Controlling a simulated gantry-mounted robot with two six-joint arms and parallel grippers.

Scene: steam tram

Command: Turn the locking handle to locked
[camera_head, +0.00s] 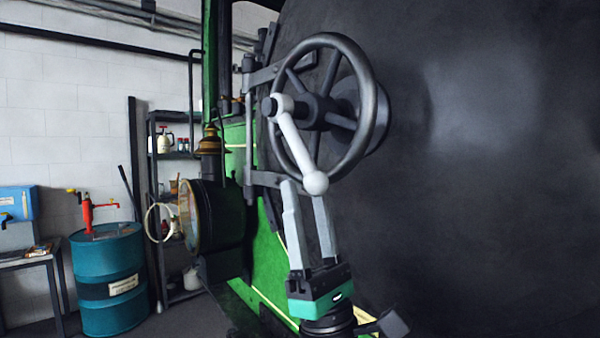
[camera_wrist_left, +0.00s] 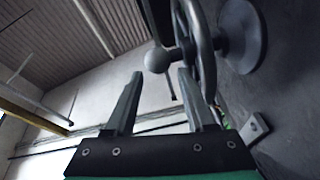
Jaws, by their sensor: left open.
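The locking handle (camera_head: 297,143) is a pale bar with a ball knob (camera_head: 315,183) at its lower end. It slants down and right from a hub in front of the dark grey handwheel (camera_head: 372,108). My left gripper (camera_head: 305,190) comes up from below, with its two fingers open and pointing up at the knob. In the left wrist view the knob (camera_wrist_left: 158,60) appears beyond and between the open fingertips (camera_wrist_left: 160,75). I cannot tell whether a finger touches the knob. My right gripper is in neither view.
The large dark round smokebox front (camera_head: 480,150) fills the right side. A green body panel (camera_head: 265,265) and a brass-rimmed lamp (camera_head: 187,215) stand left of the wheel. A blue drum (camera_head: 108,255) and a shelf (camera_head: 178,155) are by the white wall.

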